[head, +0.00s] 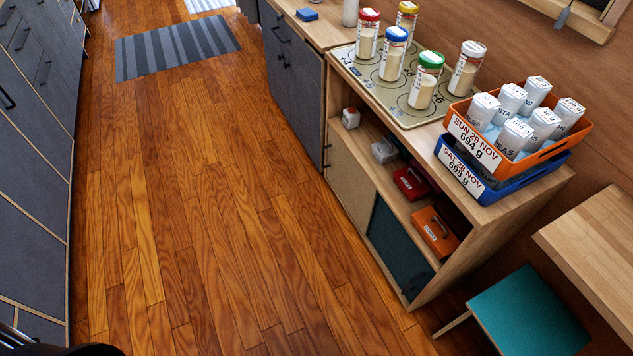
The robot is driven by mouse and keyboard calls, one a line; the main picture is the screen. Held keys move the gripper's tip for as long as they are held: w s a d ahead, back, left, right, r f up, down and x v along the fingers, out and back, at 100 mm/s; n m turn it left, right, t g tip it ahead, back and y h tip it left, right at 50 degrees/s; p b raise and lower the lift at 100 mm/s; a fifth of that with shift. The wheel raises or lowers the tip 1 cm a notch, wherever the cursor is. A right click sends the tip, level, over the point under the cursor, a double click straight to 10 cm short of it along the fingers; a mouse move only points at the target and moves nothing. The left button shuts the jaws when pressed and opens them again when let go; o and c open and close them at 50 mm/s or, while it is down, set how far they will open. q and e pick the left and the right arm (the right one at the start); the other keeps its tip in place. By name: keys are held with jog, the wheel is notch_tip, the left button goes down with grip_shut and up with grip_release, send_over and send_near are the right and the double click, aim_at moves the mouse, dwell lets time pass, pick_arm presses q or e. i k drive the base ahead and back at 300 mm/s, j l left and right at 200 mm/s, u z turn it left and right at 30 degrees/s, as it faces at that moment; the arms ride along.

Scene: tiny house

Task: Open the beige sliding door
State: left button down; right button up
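The beige sliding door (350,180) is a flat panel in the lower front of the low wooden cabinet, at the centre of the head view. It covers the left part of the lower compartment, so what is behind it is hidden. A small dark handle (327,168) shows near its left edge. A teal sliding door (395,250) covers the right part, with a dark handle low at its right end. Neither of my grippers is in view. Only a dark part, cut off by the frame, shows at the bottom left corner, apart from the cabinet.
Wood floor (190,220) in front of the cabinet is clear. An open shelf above the doors holds small boxes and an orange case (435,232). Jars and stacked crates (575,133) stand on top. A teal-seated stool (530,315) stands at lower right. Grey cabinets (30,170) line the left.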

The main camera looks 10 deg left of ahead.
aim_at(355, 191)
jog(key=i+j+z, duration=0.1)
jog(key=i+j, duration=0.15)
jog(key=i+j+z, duration=0.1)
jog(key=i+j, duration=0.15)
jog(key=j, duration=0.2)
jog(key=i+j+z, duration=0.1)
jog(key=i+j, duration=0.15)
jog(key=j, duration=0.15)
jog(key=i+j+z, duration=0.1)
jog(key=j, duration=0.3)
jog(key=i, duration=0.1)
